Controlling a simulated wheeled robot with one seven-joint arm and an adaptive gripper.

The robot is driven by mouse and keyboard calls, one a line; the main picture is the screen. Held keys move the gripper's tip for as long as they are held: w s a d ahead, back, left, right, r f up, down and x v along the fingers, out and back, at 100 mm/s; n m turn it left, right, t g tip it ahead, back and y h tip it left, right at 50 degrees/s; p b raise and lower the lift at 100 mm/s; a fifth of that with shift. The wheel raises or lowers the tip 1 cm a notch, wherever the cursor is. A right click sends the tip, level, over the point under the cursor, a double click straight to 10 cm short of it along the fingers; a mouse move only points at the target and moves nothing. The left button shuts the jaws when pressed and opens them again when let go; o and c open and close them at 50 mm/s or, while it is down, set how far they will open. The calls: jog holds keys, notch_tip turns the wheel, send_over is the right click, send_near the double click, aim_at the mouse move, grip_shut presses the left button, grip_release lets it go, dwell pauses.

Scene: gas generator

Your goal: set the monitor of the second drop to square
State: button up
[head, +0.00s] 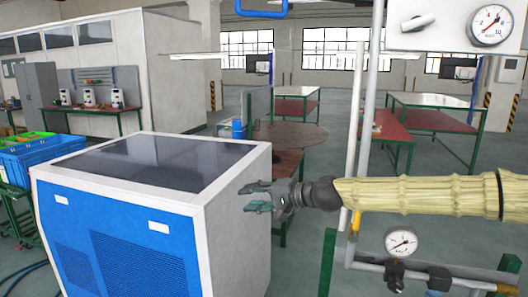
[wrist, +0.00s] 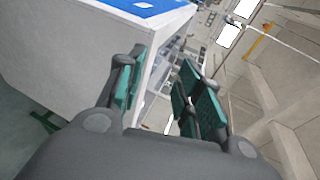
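My gripper (head: 256,196) is at the middle of the head view, pointing left beside the right side of a blue and white cabinet. In the wrist view my gripper (wrist: 163,88) has its teal-padded fingers apart with nothing between them. Two small dark screens hang over the benches in the background, one near the middle (head: 258,63) and one at the right (head: 460,67). What they display is too small to read. I cannot tell which thing is the second drop's monitor.
The blue and white cabinet (head: 120,222) fills the front left. A panel with a lever (head: 417,22) and a gauge (head: 491,25) is at the upper right. Pipes with another gauge (head: 401,242) stand at the lower right. Red-topped benches (head: 390,140) are behind.

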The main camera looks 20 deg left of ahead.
jog(key=w+d+r+y+p, duration=0.1)
jog(key=w+d+r, duration=0.1)
jog(key=r, duration=1.1)
jog(key=w+d+r+y+p, duration=0.1)
jog(key=d+r+y, duration=0.1)
jog(key=r, duration=1.1)
jog(key=n+y+p, duration=0.1)
jog(key=n+y, duration=0.1)
send_near(268, 13)
jog(key=a+p, duration=0.1)
jog(key=a, duration=0.2)
jog(key=w+a+p, duration=0.1)
jog(key=a, duration=0.2)
jog(key=a+r+p, duration=0.1)
jog(key=a+p, duration=0.1)
jog(key=a, duration=0.1)
jog(key=shift+w+a, duration=0.15)
jog(key=shift+w, duration=0.1)
jog(key=shift+w+a+p, duration=0.15)
jog(key=shift+a+p, duration=0.15)
jog(key=shift+a, duration=0.45)
grip_shut()
